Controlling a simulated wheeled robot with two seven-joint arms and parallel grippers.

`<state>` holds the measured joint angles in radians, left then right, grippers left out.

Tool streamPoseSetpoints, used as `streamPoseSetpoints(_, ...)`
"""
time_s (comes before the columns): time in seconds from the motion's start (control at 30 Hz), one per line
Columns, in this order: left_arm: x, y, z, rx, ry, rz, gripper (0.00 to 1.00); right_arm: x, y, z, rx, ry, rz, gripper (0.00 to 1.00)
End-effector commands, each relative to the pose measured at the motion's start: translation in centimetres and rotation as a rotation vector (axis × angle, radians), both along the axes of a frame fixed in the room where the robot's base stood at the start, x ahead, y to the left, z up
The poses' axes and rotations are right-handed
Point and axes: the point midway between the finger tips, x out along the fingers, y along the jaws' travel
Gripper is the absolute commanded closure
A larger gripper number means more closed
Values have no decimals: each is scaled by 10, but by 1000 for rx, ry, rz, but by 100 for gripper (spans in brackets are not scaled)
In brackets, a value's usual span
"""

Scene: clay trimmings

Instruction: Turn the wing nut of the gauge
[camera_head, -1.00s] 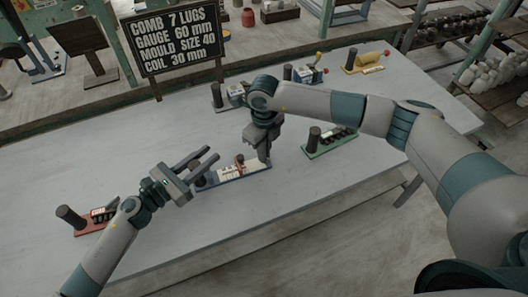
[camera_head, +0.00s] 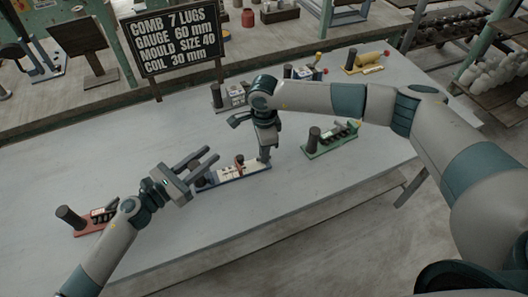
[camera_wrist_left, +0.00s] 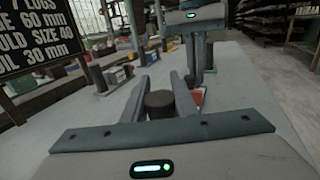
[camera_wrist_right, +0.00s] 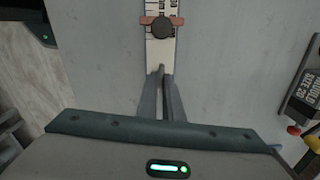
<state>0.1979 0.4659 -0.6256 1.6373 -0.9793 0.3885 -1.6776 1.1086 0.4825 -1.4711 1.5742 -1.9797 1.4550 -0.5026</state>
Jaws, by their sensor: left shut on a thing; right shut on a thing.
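The gauge (camera_head: 228,174) is a white scale on a blue base, lying mid-table. Its reddish wing nut (camera_head: 239,162) shows in the right wrist view as a cross bar with a dark round centre (camera_wrist_right: 162,25), crossways on the scale. My left gripper (camera_head: 214,155) has its fingers on either side of the gauge's dark post (camera_wrist_left: 160,104) and is shut on it. My right gripper (camera_head: 265,160) points down at the gauge's right end. Its fingertips (camera_wrist_right: 161,70) are close together there, apart from the wing nut; what lies between them is hardly visible.
A red-based device (camera_head: 88,224) stands at the left and a green one (camera_head: 331,143) right of my right gripper. More devices, one with a yellow part (camera_head: 366,62), stand behind. A black sign (camera_head: 180,40) stands at the back edge. The front table is clear.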

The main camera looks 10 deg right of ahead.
Motion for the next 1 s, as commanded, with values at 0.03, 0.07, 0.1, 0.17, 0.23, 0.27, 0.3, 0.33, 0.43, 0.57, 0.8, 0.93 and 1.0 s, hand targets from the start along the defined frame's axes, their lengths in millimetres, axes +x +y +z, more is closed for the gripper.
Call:
streamPoseSetpoints(0.03, 0, 1, -1, 2, 0, 2, 100, 1, -1, 1, -1, -1, 44, 100)
streamPoseSetpoints(0.07, 0, 1, -1, 2, 0, 2, 100, 1, -1, 1, -1, -1, 72, 100)
streamPoseSetpoints(0.1, 0, 1, -1, 2, 0, 2, 100, 1, -1, 1, 0, -1, 110, 100)
streamPoseSetpoints(0.17, 0, 1, -1, 2, 0, 2, 100, 1, 0, 0, 0, 0, 167, 100)
streamPoseSetpoints(0.23, 0, 1, -1, 2, 0, 2, 100, 1, -1, 0, -1, 0, 233, 100)
streamPoseSetpoints(0.27, 0, 1, -1, 2, 0, 2, 100, 1, -1, 1, -1, 0, 262, 100)
streamPoseSetpoints(0.3, 0, 1, -1, 2, 0, 2, 100, 1, -1, 1, -1, 0, 300, 100)
streamPoseSetpoints(0.33, 0, 1, -1, 2, 0, 2, 100, 1, -1, 1, -1, 0, 328, 100)
streamPoseSetpoints(0.43, 0, 1, -1, 2, 0, 2, 100, 1, -1, 1, -1, 0, 421, 100)
streamPoseSetpoints(0.57, 0, 1, -1, 2, 0, 2, 100, 1, -1, 0, -1, 0, 530, 100)
streamPoseSetpoints(0.8, 0, 1, -1, 2, 0, 2, 100, 1, 0, 0, 1, 1, 678, 100)
streamPoseSetpoints(0.93, 0, 1, -1, 2, 0, 2, 100, 1, 0, 0, 0, 1, 723, 100)
streamPoseSetpoints(1.0, 0, 1, -1, 2, 0, 2, 100, 1, 0, 0, 0, 1, 737, 100)
